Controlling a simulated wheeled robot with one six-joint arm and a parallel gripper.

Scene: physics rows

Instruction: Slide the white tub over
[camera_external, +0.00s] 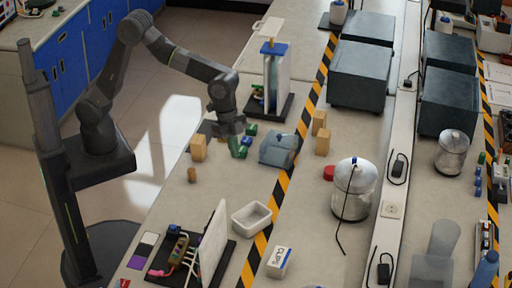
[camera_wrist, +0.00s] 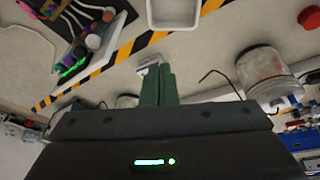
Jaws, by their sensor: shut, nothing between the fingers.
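The white tub (camera_external: 253,217) is a shallow, open, rectangular container on the bench, beside the yellow-and-black striped tape. It also shows at the top edge of the wrist view (camera_wrist: 173,14), partly cut off. My gripper (camera_external: 240,153) is above the bench, farther back than the tub and apart from it. In the wrist view its green fingers (camera_wrist: 158,82) are together with nothing between them. I cannot tell its exact height above the bench.
Wooden blocks (camera_external: 198,148) stand nearby. A white panel rig (camera_external: 212,238) is left of the tub, a CLIPS box (camera_external: 279,262) in front. A metal canister (camera_external: 352,190) stands to the right.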

